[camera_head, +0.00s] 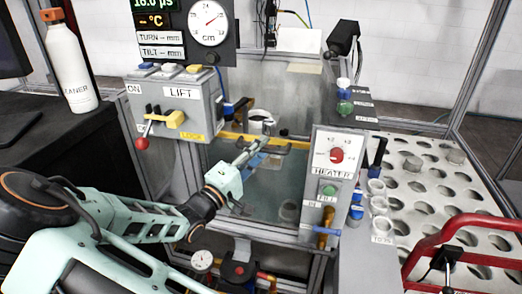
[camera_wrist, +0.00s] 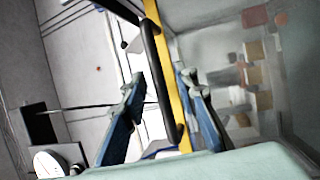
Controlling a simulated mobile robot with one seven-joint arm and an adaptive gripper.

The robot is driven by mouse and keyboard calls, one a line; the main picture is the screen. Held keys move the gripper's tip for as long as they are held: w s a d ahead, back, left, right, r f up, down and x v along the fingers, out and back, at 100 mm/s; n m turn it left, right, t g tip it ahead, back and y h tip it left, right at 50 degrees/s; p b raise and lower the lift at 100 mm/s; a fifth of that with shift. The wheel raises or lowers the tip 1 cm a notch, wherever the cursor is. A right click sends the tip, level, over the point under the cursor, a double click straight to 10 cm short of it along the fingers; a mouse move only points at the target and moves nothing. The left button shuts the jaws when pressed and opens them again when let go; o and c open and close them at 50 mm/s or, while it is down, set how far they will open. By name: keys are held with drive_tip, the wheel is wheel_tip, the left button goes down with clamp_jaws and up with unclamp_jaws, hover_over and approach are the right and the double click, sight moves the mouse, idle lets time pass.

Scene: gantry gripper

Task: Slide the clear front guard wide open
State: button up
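The clear front guard (camera_head: 262,205) is an upright see-through pane between the lift box and the heater box, with a yellow top edge (camera_head: 232,136). A dark handle (camera_head: 298,145) runs along that edge. In the wrist view the yellow edge (camera_wrist: 181,50) and the black handle (camera_wrist: 153,62) cross the picture steeply, with the clear pane (camera_wrist: 225,60) to their right. My gripper (camera_head: 262,146) is at the guard's top edge. In the wrist view my gripper (camera_wrist: 160,80) is open, with a blue finger on each side of the handle and edge. Contact with the handle is unclear.
The lift box (camera_head: 178,105) with a red-knobbed lever stands to the left, and the heater box (camera_head: 335,170) to the right. A perforated table (camera_head: 430,170) and red frame (camera_head: 425,235) lie further right. A white bottle (camera_head: 68,62) stands on the black table at left.

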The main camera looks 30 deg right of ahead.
drive_tip(key=shift+d, duration=0.1)
clamp_jaws()
idle(0.4)
drive_tip(key=b, duration=1.9)
approach(270, 215)
drive_tip(key=x, duration=0.4)
drive_tip(key=shift+w+d+f, duration=0.1)
drive_tip(key=shift+d, duration=0.25)
unclamp_jaws()
drive_tip(key=shift+a, duration=0.15)
